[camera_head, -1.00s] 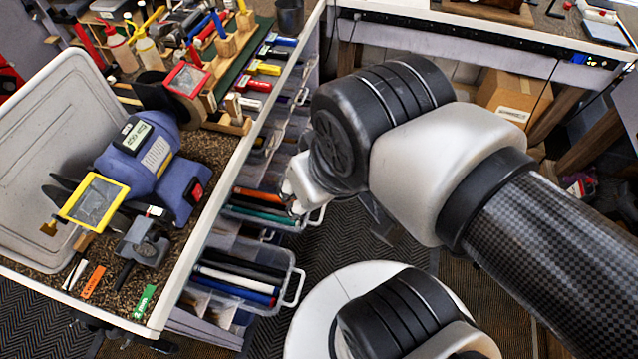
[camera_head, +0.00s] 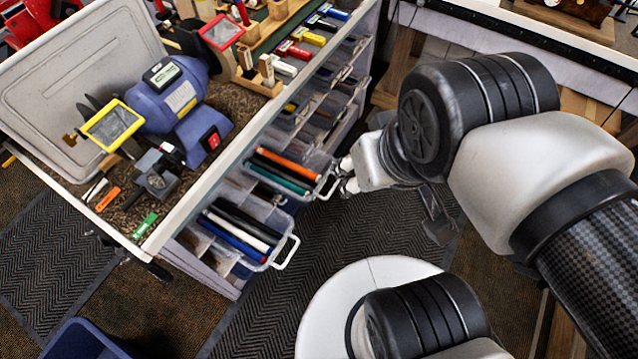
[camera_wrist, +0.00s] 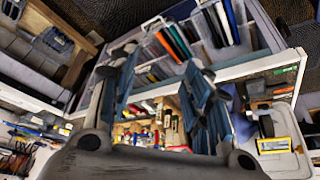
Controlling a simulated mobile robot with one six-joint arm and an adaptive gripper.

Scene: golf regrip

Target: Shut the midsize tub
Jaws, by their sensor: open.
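Two clear tubs stick out of the cabinet side. The upper tub (camera_head: 268,183) holds orange, green and dark grips; the lower tub (camera_head: 228,263) holds black, white and blue grips. No size label is readable, so I cannot tell which is the midsize one. My gripper (camera_head: 344,178) is open, close to the handle of the upper tub; contact cannot be made out. In the wrist view my open fingers (camera_wrist: 160,62) spread before the upper tub, whose orange and green grips (camera_wrist: 172,42) show between them. The lower tub's grips (camera_wrist: 222,22) lie to the right there.
The bench top (camera_head: 225,103) above the tubs carries a blue grinder (camera_head: 172,95) and small tools. Other closed bins (camera_head: 335,85) line the cabinet beyond. A blue bin (camera_head: 82,342) stands on the floor at lower left. The floor mat (camera_head: 335,235) before the tubs is clear.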

